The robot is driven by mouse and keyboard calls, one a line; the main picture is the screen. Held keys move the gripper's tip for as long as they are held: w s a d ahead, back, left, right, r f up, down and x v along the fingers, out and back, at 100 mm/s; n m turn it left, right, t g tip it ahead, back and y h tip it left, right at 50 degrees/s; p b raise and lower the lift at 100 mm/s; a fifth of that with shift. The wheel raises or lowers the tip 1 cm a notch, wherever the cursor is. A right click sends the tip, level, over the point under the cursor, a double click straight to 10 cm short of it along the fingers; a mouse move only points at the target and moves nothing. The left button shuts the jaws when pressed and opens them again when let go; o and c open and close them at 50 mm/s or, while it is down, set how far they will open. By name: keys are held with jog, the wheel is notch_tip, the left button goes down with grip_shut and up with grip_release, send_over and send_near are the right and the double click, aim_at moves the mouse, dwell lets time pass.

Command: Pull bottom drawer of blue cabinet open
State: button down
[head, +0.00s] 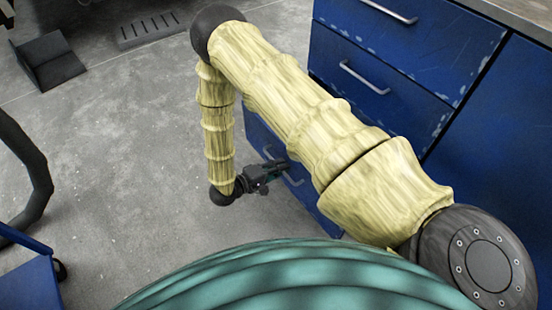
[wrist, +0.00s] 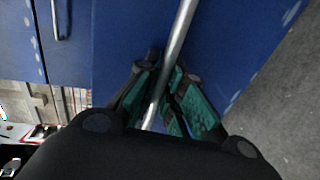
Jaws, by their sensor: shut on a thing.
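The blue cabinet (head: 385,50) stands at the right of the head view. Its low drawer front (head: 256,133) shows left of my arm and sits farther left than the upper fronts; my arm hides the part between, so I cannot tell how far it stands out. My gripper (head: 277,170) is at this low front, shut on its metal handle (head: 296,182). In the wrist view, the silver handle bar (wrist: 178,42) runs between the teal finger pads of my gripper (wrist: 168,100), with the blue front (wrist: 130,30) behind it.
Upper drawers with metal handles (head: 363,78) are closed. Grey floor (head: 120,180) is open left of the gripper. A blue object (head: 28,280) and a dark curved tube (head: 35,170) stand at the left edge. A dark wedge (head: 50,62) lies at the back left.

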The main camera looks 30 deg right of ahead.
jog(key=shift+s+a, duration=0.1)
jog(key=shift+a, duration=0.1)
jog(key=c, duration=1.5)
grip_release()
jog(key=v, duration=1.2)
jog(key=shift+f, duration=0.1)
